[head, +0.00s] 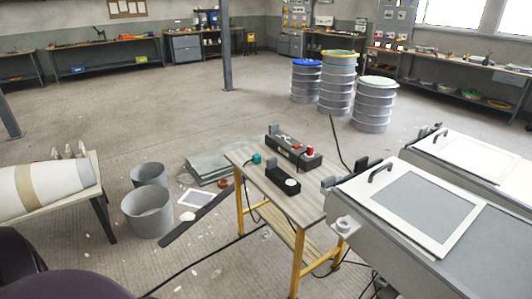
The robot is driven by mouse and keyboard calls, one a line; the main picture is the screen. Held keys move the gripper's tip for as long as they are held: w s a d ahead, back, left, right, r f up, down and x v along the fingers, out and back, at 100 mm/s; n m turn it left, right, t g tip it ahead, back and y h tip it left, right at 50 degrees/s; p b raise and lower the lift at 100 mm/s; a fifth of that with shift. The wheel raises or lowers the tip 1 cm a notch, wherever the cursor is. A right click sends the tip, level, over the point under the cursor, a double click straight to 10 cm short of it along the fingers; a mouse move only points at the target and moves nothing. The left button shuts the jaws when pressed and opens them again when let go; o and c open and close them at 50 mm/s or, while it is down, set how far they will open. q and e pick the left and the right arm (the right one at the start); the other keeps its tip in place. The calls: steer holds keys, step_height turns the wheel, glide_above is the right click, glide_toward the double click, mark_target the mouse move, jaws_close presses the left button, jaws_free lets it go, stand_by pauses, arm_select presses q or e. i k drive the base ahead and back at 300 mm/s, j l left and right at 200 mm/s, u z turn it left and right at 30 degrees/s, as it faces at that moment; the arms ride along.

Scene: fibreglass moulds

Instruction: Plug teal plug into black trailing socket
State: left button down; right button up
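A small teal plug (257,158) is at the far left edge of a small worktable (305,208) with yellow legs. A black box with a round white face on top (283,180), which looks like the black trailing socket, lies near the middle of the tabletop. The plug is apart from it, to its upper left. A dark cable hangs below the table's left side; I cannot tell which thing it belongs to.
A dark grey box with a red knob (293,152) stands at the table's back. A machine with a framed lid (412,208) is close on the right.

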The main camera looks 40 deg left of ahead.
mark_target(280, 178)
steer(key=i+j, duration=0.25)
steer(key=j, duration=0.35)
steer(key=i+j, duration=0.25)
steer(key=j, duration=0.4)
steer(key=i+j, duration=0.25)
steer(key=j, duration=0.35)
steer(key=i+j, duration=0.25)
steer(key=j, duration=0.35)
steer(key=i+j, duration=0.2)
steer(key=j, duration=0.45)
steer(key=i+j, duration=0.25)
steer(key=j, duration=0.35)
steer(key=i+j, duration=0.25)
steer(key=j, duration=0.4)
steer(key=i+j, duration=0.25)
steer(key=j, duration=0.35)
